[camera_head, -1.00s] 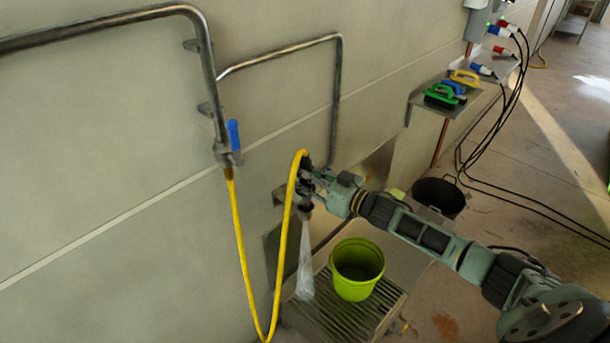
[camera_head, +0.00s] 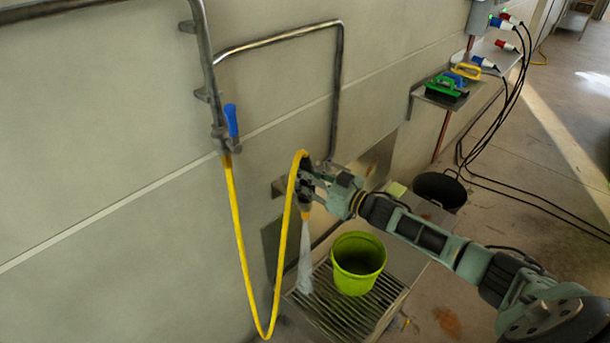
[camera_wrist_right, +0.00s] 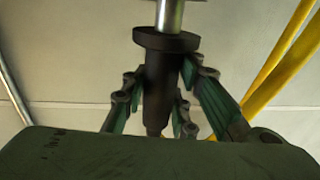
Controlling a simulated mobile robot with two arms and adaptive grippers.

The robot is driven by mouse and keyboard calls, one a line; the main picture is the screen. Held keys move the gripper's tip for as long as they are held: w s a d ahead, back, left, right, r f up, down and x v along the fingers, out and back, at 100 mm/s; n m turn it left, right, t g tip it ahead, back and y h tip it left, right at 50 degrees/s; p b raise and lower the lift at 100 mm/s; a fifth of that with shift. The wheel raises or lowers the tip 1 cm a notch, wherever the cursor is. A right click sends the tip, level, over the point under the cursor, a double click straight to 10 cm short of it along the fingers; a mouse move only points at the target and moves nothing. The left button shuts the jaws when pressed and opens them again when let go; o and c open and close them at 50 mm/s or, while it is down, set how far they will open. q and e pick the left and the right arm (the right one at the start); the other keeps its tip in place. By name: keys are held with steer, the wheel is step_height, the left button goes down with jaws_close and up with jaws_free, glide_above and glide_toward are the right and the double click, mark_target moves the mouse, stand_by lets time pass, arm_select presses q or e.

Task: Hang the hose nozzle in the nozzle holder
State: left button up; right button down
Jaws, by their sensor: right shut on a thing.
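My right gripper (camera_head: 306,187) is shut on the hose nozzle, close to the wall. In the right wrist view the nozzle (camera_wrist_right: 163,85) is a dark cylinder with a wide collar and a metal piece at its upper end, between the fingers (camera_wrist_right: 170,105). In the head view the fingers mostly hide it. A pale spray (camera_head: 305,262) runs down below it to the grating. The yellow hose (camera_head: 283,235) arches over the gripper and loops up to the tap. A small grey wall bracket (camera_head: 279,187), possibly the holder, is just left of the gripper; whether they touch is unclear.
A green bucket (camera_head: 357,263) stands on the grating (camera_head: 345,312) below my right arm. A tap with a blue handle (camera_head: 231,120) and metal pipes (camera_head: 337,90) are on the wall. A shelf with brushes (camera_head: 447,92) and a black tub (camera_head: 439,190) stand farther right.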

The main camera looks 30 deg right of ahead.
steer(key=shift+f+b, duration=0.7)
steer(key=shift+f, duration=0.3)
steer(key=c, duration=1.4)
jaws_free()
steer(key=shift+c, duration=0.2)
steer(key=shift+o, duration=0.5)
steer(key=shift+f, duration=0.1)
steer(key=v, duration=1.2)
